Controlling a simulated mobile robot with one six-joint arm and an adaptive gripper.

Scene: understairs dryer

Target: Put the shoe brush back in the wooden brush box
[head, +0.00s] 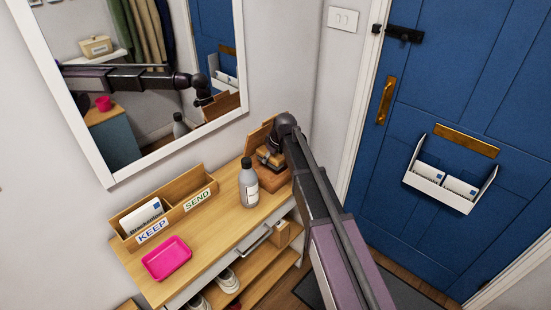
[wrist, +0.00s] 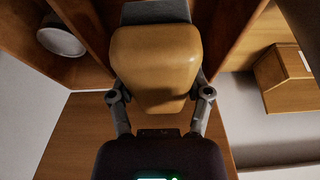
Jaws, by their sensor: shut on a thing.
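The shoe brush (wrist: 155,65) has a tan, rounded wooden back and fills the middle of the wrist view. My gripper (wrist: 160,88) is shut on it, one finger on each side. In the head view my gripper (head: 272,154) is at the far end of the console top, over the wooden brush box (head: 275,183). The box's brown walls (wrist: 98,28) show around the brush's far end in the wrist view, and a round pale-topped tin (wrist: 60,40) lies in a compartment at upper left. I cannot tell whether the brush touches the box floor.
A grey bottle (head: 249,185) stands close beside the box. A KEEP/SEND organizer (head: 190,186) and a pink tray (head: 167,258) are farther left on the console top (head: 215,235). A mirror (head: 140,170) hangs behind; a blue door (head: 430,100) is at right.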

